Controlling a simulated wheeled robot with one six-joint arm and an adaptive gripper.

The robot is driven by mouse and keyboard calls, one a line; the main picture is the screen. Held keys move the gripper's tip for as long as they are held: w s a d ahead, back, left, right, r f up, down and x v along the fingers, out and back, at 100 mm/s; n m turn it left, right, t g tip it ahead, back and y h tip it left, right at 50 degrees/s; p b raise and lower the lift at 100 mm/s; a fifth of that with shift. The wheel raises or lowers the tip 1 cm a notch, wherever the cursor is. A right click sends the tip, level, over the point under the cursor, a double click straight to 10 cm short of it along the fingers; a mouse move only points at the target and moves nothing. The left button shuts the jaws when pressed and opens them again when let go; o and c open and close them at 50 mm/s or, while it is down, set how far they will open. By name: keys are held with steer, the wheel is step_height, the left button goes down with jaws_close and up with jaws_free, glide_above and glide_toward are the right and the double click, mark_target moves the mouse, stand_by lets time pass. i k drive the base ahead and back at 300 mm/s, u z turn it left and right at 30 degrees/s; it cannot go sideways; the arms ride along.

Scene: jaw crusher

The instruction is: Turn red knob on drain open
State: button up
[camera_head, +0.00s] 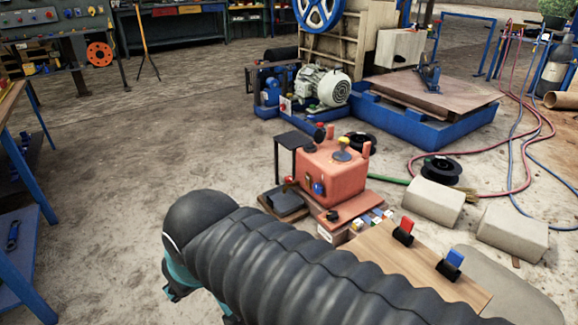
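A red-orange box-shaped machine (331,173) stands on the floor right of centre, with a black and a yellow-topped fitting on its top. A small red knob (289,180) sits low at its left side.
A wooden board (395,262) with a red switch (404,231) and a blue switch (450,264) lies behind my arm. Pale blocks (434,202) and hoses lie to the right. A blue bench (28,165) edges the left. The floor at centre left is clear.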

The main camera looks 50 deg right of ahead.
mark_target(288, 179)
steer(key=z, duration=0.8)
steer(key=i, duration=1.6)
steer(key=z, duration=1.3)
steer(key=i, duration=0.15)
steer(key=u, duration=0.15)
